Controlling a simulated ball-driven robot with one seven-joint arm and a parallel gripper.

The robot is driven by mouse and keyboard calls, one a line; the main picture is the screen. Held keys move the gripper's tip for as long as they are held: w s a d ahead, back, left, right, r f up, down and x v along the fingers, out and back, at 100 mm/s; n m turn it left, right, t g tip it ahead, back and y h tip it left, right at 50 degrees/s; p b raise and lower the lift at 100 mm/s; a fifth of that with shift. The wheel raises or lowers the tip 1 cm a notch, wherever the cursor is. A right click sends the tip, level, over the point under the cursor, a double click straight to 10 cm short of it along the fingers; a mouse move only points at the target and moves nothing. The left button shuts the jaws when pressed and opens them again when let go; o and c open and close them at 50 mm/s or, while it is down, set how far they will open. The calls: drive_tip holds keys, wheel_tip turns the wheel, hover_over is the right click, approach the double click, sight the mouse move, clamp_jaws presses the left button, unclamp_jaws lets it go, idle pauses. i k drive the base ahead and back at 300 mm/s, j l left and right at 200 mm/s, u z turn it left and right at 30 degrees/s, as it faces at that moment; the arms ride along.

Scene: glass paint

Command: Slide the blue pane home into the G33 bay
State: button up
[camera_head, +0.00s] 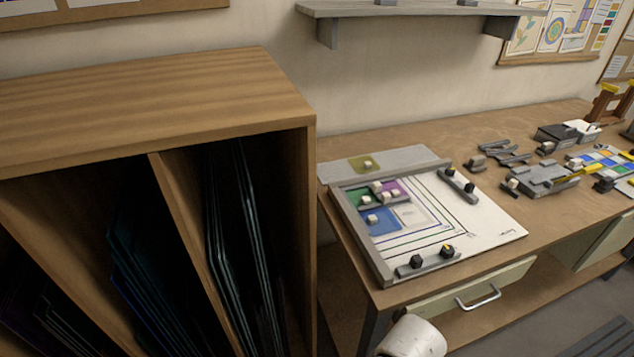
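The blue pane (384,225) lies flat on the white layout board (482,222), in the left part inside the grey frame. A small pale knob (372,219) stands on it. A green pane (354,196) and a purple pane (401,186) lie just behind it, with a grey bar and pale knobs near them. A pale square (409,214) lies to the right of the blue pane. I cannot read a G33 label, so I cannot tell which bay it is. My gripper's fingers are not in view; a white rounded part at the bottom edge looks like my arm.
An olive pane (366,163) lies on the grey strip behind the board. Grey bars with black knobs (429,261) sit at the board's front and right. Tools and a coloured panel (602,162) fill the bench's right. A wooden rack (150,100) stands left. A drawer handle (479,299) protrudes.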

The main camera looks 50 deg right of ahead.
sight(379, 221)
drive_tip(key=k+l+z, duration=0.1)
drive_tip(key=k+z, duration=0.4)
drive_tip(key=k+l+z, duration=0.3)
drive_tip(key=k+z, duration=0.15)
drive_tip(key=i+j, duration=0.1)
drive_tip(key=j, duration=0.2)
drive_tip(key=i+j, duration=0.1)
drive_tip(key=j, duration=0.2)
